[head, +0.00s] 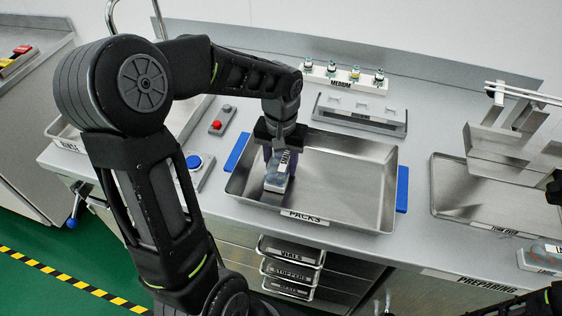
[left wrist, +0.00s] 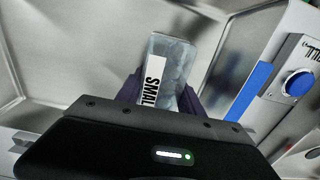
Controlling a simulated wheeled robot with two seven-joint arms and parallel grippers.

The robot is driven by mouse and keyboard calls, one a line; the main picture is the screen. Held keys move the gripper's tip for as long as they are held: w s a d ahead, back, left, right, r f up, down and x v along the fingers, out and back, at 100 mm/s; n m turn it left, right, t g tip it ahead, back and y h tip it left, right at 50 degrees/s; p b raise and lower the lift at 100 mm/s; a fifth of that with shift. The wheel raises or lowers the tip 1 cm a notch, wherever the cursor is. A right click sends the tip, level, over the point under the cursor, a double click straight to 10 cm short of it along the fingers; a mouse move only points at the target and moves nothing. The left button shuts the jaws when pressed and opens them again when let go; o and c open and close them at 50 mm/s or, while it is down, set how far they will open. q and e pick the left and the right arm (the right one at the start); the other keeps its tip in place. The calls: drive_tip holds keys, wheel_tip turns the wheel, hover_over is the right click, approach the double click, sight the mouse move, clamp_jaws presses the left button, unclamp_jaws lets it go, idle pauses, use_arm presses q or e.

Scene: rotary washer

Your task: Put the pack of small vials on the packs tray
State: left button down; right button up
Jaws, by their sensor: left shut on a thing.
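The packs tray (head: 345,185) is a metal tray with blue handles and a "PACKS" label on its front. My left gripper (head: 277,160) points down into the left part of the tray. It is shut on a pack of small vials (head: 280,176), a clear pack with a white label. In the left wrist view the pack (left wrist: 170,68) sits between the dark fingers, with its label reading "SMAL". The pack is over the tray's floor, inside the walls; whether it touches the floor I cannot tell. My right gripper is not clearly in view.
A blue button (head: 194,162) and a red button (head: 217,123) are left of the tray. A rack labelled "MEDIUM" (head: 341,80) stands behind. Another metal tray (head: 485,205) and a second pack (head: 543,257) are to the right. The tray's middle and right are empty.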

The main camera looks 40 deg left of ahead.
sight(281, 157)
use_arm(q)
drive_tip(key=shift+f, duration=0.25)
drive_tip(key=c, duration=0.7)
unclamp_jaws()
drive_tip(key=shift+r, duration=0.1)
drive_tip(key=shift+c, duration=0.2)
drive_tip(key=shift+r+p, duration=0.4)
drive_tip(key=shift+r, duration=0.1)
wheel_tip(281, 157, up, 12)
drive_tip(key=shift+f+b, duration=0.15)
drive_tip(key=shift+b, duration=0.25)
